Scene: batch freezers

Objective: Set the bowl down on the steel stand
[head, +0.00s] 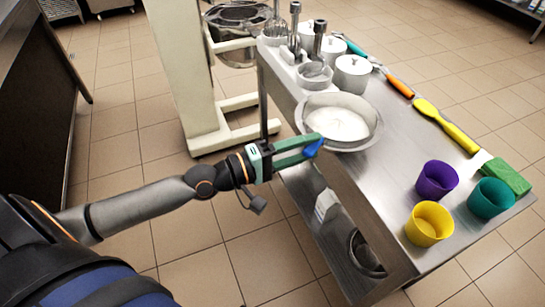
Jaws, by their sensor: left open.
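The bowl (364,138) is a wide, shallow, pale metal bowl with white contents. It appears to rest upright on the top of the steel stand (385,180), close to the stand's left edge. My left gripper (312,146) has green fingers, one with a blue tip, and reaches in from the left. It is open, with its fingertips at the bowl's near-left rim. I cannot tell whether they touch the rim. My right gripper is out of view.
Purple (437,179), yellow (429,223) and teal (491,198) cups stand at the near right, with a green sponge (506,176) and yellow spatula (446,126). Lidded white pots (352,74) and utensils fill the far end. A cream mixer frame (190,80) stands behind left.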

